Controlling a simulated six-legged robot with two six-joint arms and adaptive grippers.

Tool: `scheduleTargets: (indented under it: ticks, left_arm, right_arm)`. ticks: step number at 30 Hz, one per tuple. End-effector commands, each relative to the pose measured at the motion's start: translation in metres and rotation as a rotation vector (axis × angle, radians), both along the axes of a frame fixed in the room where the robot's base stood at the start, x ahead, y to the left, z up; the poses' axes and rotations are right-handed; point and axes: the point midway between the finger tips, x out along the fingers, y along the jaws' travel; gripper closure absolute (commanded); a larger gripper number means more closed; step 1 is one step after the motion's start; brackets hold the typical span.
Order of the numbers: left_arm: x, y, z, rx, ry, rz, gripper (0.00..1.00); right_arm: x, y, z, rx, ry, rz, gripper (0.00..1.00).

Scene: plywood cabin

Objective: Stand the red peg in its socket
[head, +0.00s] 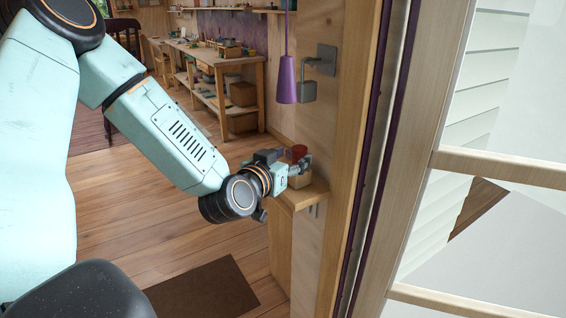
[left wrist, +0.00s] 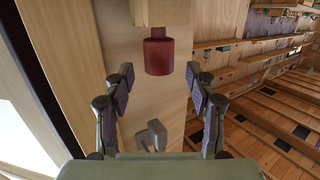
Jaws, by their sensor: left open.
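The red peg (head: 299,151) shows its top above a small wooden block (head: 300,180) on a ledge by the door frame. In the left wrist view the red peg (left wrist: 158,56) is a thick cylinder with a narrower neck meeting the pale block (left wrist: 162,12). I cannot tell how deep the neck sits in it. My left gripper (head: 297,167) is at the block in the head view. In the wrist view its open fingers (left wrist: 160,78) are spread to either side, with the peg just ahead between their tips, apart from both. My right gripper is not in view.
A purple hanging lamp (head: 287,80) and a grey wall bracket (head: 320,62) are above the ledge (head: 290,197). The door frame (head: 345,160) stands close on the right. A workbench (head: 215,62) is at the back. The floor left of the ledge is mostly clear, with a brown mat (head: 205,290).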

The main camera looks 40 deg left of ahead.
Motion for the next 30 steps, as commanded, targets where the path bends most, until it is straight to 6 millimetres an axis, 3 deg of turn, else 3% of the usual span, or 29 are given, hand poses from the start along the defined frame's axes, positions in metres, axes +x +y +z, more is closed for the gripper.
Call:
scheduleTargets:
  ticks: [6,15,30]
  left_arm:
    - [-0.022,-0.003,0.004,-0.007,-0.003,0.001,0.44]
    - [-0.039,-0.004,0.005,-0.004,0.001,0.004,0.44]
    - [-0.045,-0.006,0.007,0.001,-0.001,-0.001,0.44]
  right_arm:
    - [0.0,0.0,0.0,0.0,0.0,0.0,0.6]
    - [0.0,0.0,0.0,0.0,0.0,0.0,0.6]
    - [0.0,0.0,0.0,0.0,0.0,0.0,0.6]
